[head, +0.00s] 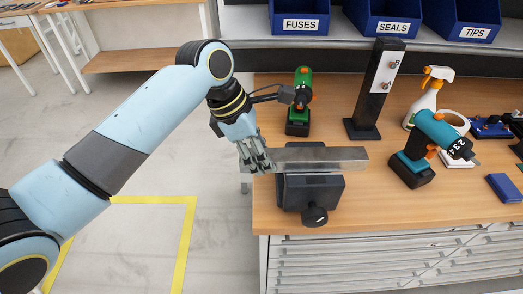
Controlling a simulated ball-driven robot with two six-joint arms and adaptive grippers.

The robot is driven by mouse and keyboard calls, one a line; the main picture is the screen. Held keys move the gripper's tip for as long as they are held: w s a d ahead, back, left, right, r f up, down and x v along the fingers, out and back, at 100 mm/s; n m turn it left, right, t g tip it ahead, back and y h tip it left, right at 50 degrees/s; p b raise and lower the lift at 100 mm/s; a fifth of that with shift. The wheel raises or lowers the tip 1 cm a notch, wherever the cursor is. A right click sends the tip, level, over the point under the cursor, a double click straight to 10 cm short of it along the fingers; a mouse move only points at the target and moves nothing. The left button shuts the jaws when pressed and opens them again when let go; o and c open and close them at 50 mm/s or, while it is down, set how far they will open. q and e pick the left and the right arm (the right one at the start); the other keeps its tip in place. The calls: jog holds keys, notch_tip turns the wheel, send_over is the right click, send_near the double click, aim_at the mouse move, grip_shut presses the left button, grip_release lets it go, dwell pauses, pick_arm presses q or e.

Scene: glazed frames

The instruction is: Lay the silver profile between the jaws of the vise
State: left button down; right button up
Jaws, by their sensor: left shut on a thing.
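The silver profile (325,155) is a long grey bar. It lies level, left to right, across the top of the dark vise (311,188). The vise stands at the front left edge of the wooden bench, with its round handle knob facing the front. My left gripper (258,163) is shut on the left end of the profile, just left of the vise. The profile covers the jaw gap, so I cannot tell whether it sits between the jaws or just above them. My right gripper is not in view.
A green drill (300,104) and a black post (376,90) stand behind the vise. A teal drill (424,150), a spray bottle (427,95) and a blue box (503,188) are to the right. Labelled blue bins (390,18) line the back. Drawers (400,252) are below the bench (380,214).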

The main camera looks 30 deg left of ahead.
pick_arm(q)
jog(key=shift+f, duration=1.35)
jog(key=shift+f, duration=1.05)
jog(key=c, duration=0.7)
grip_release()
jog(key=v, duration=1.2)
